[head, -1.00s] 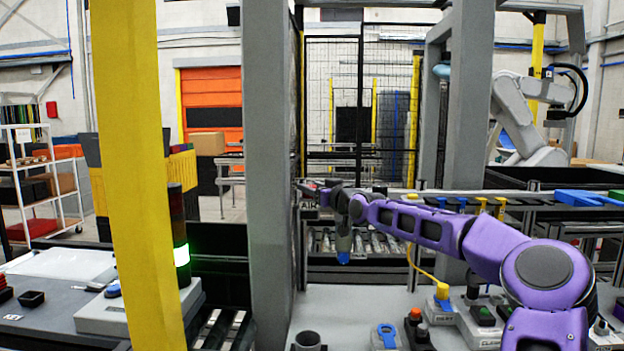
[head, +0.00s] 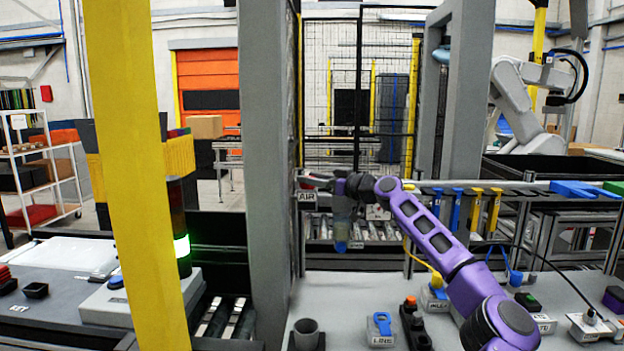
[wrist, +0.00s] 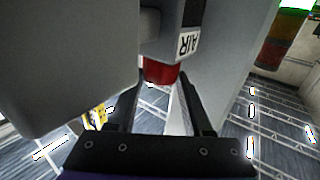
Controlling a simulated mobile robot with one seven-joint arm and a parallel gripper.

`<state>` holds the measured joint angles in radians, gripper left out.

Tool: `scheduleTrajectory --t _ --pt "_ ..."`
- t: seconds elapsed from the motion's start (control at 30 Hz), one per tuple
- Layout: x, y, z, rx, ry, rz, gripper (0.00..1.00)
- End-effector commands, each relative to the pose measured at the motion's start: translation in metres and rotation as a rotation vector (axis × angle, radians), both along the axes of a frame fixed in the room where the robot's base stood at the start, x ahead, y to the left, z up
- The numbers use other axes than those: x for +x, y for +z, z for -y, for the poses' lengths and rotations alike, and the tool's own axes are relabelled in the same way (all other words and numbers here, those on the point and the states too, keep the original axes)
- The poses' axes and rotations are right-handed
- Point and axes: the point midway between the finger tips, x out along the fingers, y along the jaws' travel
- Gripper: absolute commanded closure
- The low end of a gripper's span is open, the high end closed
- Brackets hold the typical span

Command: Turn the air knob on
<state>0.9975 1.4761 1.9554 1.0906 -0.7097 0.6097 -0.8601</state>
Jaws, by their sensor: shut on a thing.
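The air knob (wrist: 160,70) is a red round knob. In the wrist view it sticks out below a grey box with a white AIR label (wrist: 188,43). My gripper (wrist: 162,84) has one finger on each side of the knob and is shut on it. In the head view my gripper (head: 320,181) is at the grey post, just above the AIR label (head: 306,196). The knob cannot be made out clearly there. Its on or off marking is not visible.
A grey post (head: 268,180) stands left of my gripper, with a yellow post (head: 135,180) nearer. A grey table (head: 350,310) with a cup (head: 306,334), a blue-topped lockout piece (head: 382,328) and several control boxes lies below my arm. A mesh fence (head: 335,90) is behind.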

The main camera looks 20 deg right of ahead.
Motion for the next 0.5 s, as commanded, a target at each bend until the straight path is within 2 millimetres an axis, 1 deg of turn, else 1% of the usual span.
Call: scheduleTrajectory --t 0.23,0.5 --pt "0.0014 -0.0012 0.0017 -0.001 0.059 -0.002 1.00" --pt "0.0012 -0.0013 0.0017 -0.003 0.079 -0.002 1.00"
